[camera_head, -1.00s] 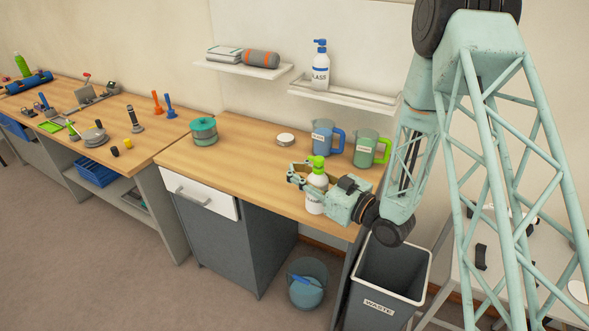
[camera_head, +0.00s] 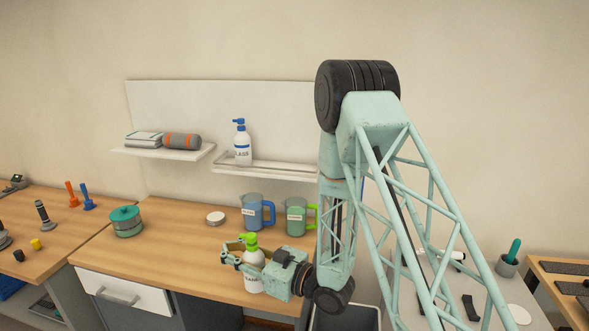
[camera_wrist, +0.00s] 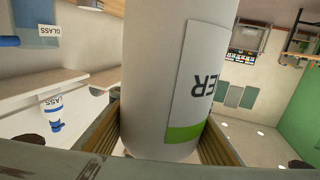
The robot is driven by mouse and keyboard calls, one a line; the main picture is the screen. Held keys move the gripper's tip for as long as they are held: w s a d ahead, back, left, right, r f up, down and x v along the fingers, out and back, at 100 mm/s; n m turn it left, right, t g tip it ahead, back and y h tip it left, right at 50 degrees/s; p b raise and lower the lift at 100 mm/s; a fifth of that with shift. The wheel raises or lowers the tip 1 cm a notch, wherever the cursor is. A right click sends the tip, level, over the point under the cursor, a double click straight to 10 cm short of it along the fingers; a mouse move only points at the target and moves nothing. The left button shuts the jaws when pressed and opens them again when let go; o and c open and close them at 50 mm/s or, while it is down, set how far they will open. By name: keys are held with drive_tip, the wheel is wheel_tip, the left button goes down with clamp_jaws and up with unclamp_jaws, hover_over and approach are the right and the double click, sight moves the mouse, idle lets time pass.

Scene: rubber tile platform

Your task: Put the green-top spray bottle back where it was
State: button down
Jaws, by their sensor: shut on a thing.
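The green-top spray bottle (camera_head: 253,258) is white with a bright green head. My gripper (camera_head: 245,257) is shut on its body, and the bottle is upright at the front right of the wooden counter. In the wrist view the bottle (camera_wrist: 155,80) fills the middle between the two fingers, its label upside down with "ER" and a green band showing. Whether its base touches the counter cannot be told. A blue-top bottle marked "GLASS" (camera_head: 242,147) stands on the right wall shelf (camera_head: 275,168), with bare shelf to its right.
A blue jug (camera_head: 254,213) and a green jug (camera_head: 296,217) stand at the back of the counter, behind my gripper. A white round lid (camera_head: 215,218) and a teal pot (camera_head: 126,221) are further left. The left shelf (camera_head: 160,153) holds books and an orange-banded roll.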

drive_tip(key=w+d+r+m+t+h, duration=0.2)
drive_tip(key=w+d+m+t+h, duration=0.15)
drive_tip(key=w+d, duration=0.6)
drive_tip(key=w+d+r+m+t+h, duration=0.2)
drive_tip(key=w+d+m+t+h, duration=0.15)
drive_tip(key=w+d, duration=0.6)
drive_tip(key=w+d+r+m+t+h, duration=0.1)
drive_tip(key=w+d+r+m+h, duration=0.1)
drive_tip(key=d, duration=1.1)
drive_tip(key=w+d+r+m+t+h, duration=0.2)
drive_tip(key=d+m+h, duration=0.2)
drive_tip(key=d, duration=1)
drive_tip(key=h, duration=0.3)
drive_tip(key=shift+w+r+t, duration=0.25)
drive_tip(key=shift+w+t, duration=0.05)
drive_tip(key=shift+a, duration=0.2)
